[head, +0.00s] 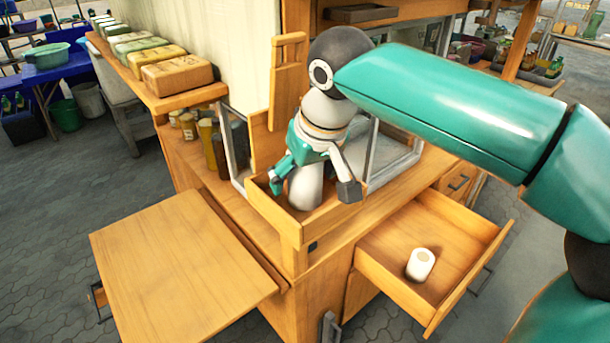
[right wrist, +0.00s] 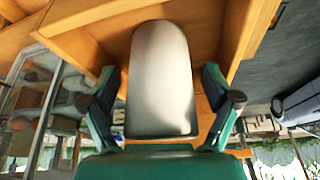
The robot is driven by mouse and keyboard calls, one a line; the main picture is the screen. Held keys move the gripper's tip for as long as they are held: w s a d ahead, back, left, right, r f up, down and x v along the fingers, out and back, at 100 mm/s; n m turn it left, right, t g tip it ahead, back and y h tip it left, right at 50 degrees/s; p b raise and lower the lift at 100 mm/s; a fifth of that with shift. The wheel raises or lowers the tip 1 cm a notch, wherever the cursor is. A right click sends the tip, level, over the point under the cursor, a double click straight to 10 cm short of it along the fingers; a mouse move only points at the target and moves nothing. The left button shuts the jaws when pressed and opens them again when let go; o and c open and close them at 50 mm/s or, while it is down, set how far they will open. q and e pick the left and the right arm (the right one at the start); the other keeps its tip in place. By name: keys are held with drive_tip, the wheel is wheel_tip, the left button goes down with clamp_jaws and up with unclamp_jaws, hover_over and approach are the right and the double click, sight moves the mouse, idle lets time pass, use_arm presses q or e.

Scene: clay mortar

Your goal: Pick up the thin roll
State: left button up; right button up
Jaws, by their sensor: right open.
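A pale, tall roll (head: 305,187) stands in a wooden box (head: 262,205) on the counter; its lower end is hidden by the box wall. My right gripper (head: 312,188) is over the box, open, with one finger on each side of this roll. In the right wrist view the pale roll (right wrist: 162,80) lies between the spread fingers (right wrist: 160,90), with gaps at both sides. A short white roll (head: 420,264) stands in the open drawer (head: 455,240). The pictures do not settle which roll is the thin one. My left gripper is not in view.
A wooden leaf (head: 180,255) juts out at the front left. Glass panes (head: 385,160) and an upright wooden board (head: 283,85) stand close to my right gripper. Jars (head: 208,140) and wrapped blocks (head: 176,72) are at the left. The drawer floor is mostly free.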

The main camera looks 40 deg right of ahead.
drive_tip(key=c, duration=1)
drive_tip(key=shift+r, duration=0.15)
